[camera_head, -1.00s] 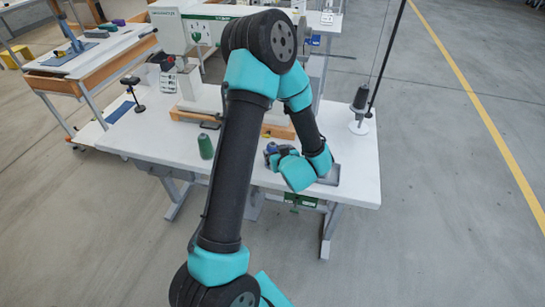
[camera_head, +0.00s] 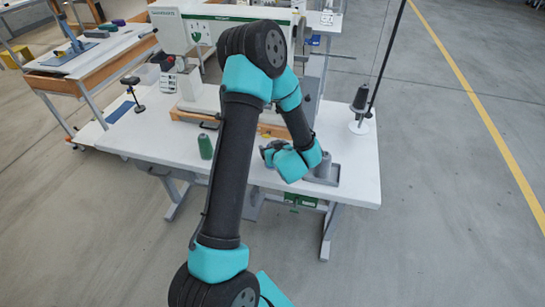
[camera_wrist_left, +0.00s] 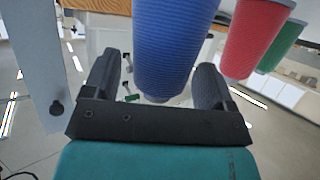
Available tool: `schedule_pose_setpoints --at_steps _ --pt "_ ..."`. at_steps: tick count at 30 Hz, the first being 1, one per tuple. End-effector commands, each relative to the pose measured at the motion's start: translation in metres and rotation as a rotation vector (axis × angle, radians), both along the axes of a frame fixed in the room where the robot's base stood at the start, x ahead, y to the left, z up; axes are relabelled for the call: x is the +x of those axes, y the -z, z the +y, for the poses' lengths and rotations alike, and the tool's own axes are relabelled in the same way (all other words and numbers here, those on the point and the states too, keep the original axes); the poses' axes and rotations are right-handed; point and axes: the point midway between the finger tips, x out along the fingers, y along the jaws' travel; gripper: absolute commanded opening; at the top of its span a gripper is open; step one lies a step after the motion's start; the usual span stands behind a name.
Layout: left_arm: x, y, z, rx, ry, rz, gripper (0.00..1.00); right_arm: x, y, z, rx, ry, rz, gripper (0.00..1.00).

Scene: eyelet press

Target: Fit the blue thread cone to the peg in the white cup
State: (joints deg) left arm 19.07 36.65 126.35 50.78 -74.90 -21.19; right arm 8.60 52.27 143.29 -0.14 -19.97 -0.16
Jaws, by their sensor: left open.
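The blue thread cone (camera_wrist_left: 175,45) fills the middle of the left wrist view, its narrow end between the two fingers of my left gripper (camera_wrist_left: 158,82). The fingers are apart, and a gap shows on the cone's left side; on the right I cannot tell whether finger and cone touch. In the head view my left gripper (camera_head: 268,152) is low over the table's front part, largely covered by its own wrist, and the blue cone cannot be made out. I cannot pick out the white cup or its peg. My right gripper is not in view.
A green cone (camera_head: 206,147) stands on the white table (camera_head: 350,165) left of my arm. A red cone (camera_wrist_left: 255,38) is beside the blue one in the wrist view. A grey holder (camera_head: 328,178) sits right of my wrist. A thread stand with a dark cone (camera_head: 361,97) is at the right edge.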

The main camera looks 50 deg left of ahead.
Motion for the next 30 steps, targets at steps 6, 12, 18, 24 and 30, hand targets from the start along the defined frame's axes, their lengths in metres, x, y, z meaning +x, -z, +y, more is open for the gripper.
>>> schedule_pose_setpoints --at_steps 6,12,18,24,30 --pt "-0.0002 -0.0002 -0.0003 0.0 0.0 0.0 0.79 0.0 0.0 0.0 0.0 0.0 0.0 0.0" --pt "-0.0003 -0.0002 -0.0004 0.0 0.0 0.0 0.78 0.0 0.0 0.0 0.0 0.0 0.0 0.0" --pt "-0.0003 -0.0001 -0.0005 0.0 0.0 0.0 0.58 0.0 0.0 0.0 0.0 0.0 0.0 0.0" --pt "-0.0003 -0.0001 -0.0005 0.0 0.0 0.001 0.39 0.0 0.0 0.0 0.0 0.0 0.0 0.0" --pt "-0.0003 -0.0001 -0.0005 0.0 0.0 0.001 0.21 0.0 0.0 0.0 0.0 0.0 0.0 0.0"
